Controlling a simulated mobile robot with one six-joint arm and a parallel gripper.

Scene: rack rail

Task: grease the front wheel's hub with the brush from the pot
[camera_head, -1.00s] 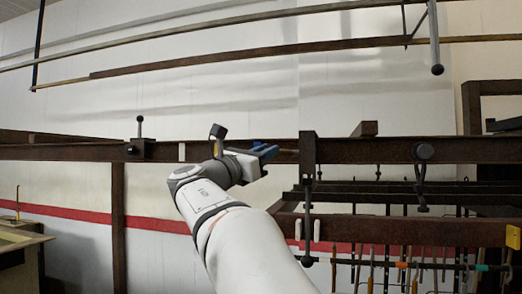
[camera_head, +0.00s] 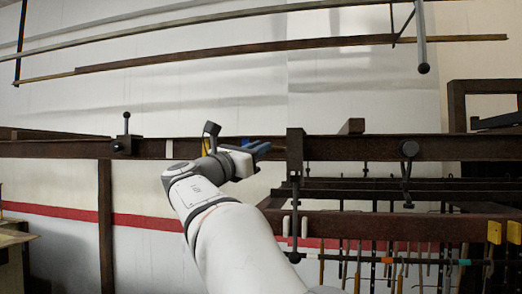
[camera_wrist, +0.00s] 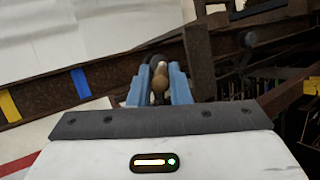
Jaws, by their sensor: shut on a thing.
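My gripper (camera_head: 260,147) has blue fingers and is at the long brown rail, just left of a dark upright clamp post. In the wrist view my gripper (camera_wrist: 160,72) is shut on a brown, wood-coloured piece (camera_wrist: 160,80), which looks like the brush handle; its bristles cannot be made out. A dark rounded shape (camera_wrist: 157,61) shows just beyond the fingertips; I cannot tell whether it is the wheel's hub or whether the brush touches it. The grease pot is not identifiable in either view.
The brown rail (camera_head: 70,151) crosses the head view, with the clamp post (camera_head: 295,165) close to my gripper. Several tools hang below right. Blue tape (camera_wrist: 82,83) and yellow tape (camera_wrist: 9,105) mark the rail in the wrist view.

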